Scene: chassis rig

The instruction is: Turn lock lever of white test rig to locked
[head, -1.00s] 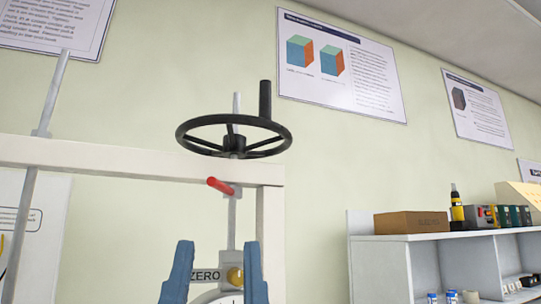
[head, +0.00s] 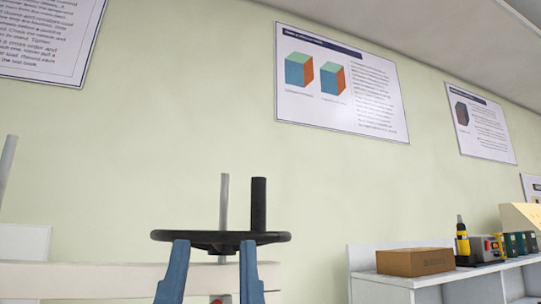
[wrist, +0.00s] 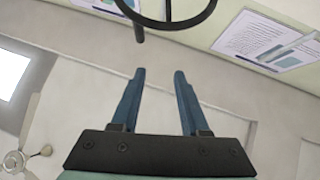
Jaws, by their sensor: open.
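The white test rig shows its cream crossbeam (head: 85,280) at the bottom left of the head view. Its black handwheel (head: 272,237), with an upright black handle (head: 258,205), is seen almost edge-on above the beam. A small bit of the red lever (head: 221,299) shows at the bottom edge of the head view; the rest is cut off. My gripper (head: 214,243) is open and empty, its two blue fingers pointing up and overlapping the wheel in the picture. In the wrist view, my gripper (wrist: 160,72) is apart from the wheel's rim (wrist: 205,18) and handle (wrist: 139,33). No lever shows there.
A grey shelf unit (head: 385,289) stands at the right with a brown box (head: 415,262) and a yellow-and-black tool (head: 462,240) on top. Posters (head: 340,82) hang on the wall behind. The space above the wheel is clear.

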